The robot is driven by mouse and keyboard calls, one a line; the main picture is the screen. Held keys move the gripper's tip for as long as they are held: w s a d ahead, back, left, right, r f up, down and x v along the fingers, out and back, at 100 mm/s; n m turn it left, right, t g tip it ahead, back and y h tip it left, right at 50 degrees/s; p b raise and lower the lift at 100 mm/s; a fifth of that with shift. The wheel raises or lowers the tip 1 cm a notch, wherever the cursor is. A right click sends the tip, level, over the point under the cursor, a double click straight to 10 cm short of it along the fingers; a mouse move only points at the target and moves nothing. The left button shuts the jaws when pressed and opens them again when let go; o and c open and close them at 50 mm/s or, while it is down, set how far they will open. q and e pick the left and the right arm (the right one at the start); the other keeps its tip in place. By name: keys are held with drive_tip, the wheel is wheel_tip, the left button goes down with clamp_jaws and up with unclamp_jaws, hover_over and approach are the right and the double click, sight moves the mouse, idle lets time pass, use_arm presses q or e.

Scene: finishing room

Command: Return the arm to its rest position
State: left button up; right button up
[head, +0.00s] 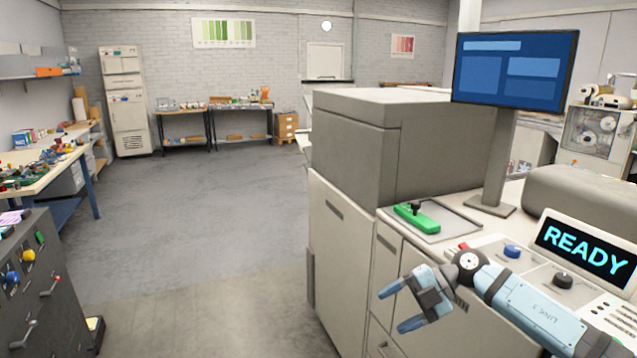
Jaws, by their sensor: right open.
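My right arm (530,305) reaches in from the lower right, in front of the light machine cabinet. Its right gripper (390,308) points left, with its two blue fingers spread apart and nothing between them. It hangs in the air and touches nothing that I can see. My left gripper does not show in the head view.
A tilted READY display (585,250) stands beside the arm on the console, near a blue knob (512,251) and a dark knob (562,280). A green-handled tool (416,218) lies on a grey tray (455,224). A monitor (513,70) rises behind. The floor (190,240) at left is clear.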

drive_tip(key=s+a+f+m+t+y+p, duration=0.35)
drive_tip(key=s+a+m+t+y, duration=0.35)
drive_tip(key=s+m+t, duration=0.35)
drive_tip(key=s+d+f+m+h+p, duration=0.1)
drive_tip(key=s+d+f+m+h, duration=0.2)
drive_tip(key=s+f+m+h, duration=0.2)
drive_tip(key=s+d+f+m+t+h+p, duration=0.1)
drive_tip(key=s+d+f+m+h, duration=0.3)
drive_tip(key=s, duration=0.4)
drive_tip(key=s+d+f+m+h+p, duration=0.2)
drive_tip(key=s+d+f+m+h, duration=0.2)
drive_tip(key=s+f+m+h, duration=0.2)
wheel_tip(320, 180, down, 3)
drive_tip(key=shift+s+r+m+t+h, duration=0.15)
drive_tip(key=shift+s+m+t+h, duration=0.25)
drive_tip(key=shift+s+m, duration=0.6)
drive_tip(key=shift+w+d, duration=0.1)
drive_tip(key=shift+w, duration=0.05)
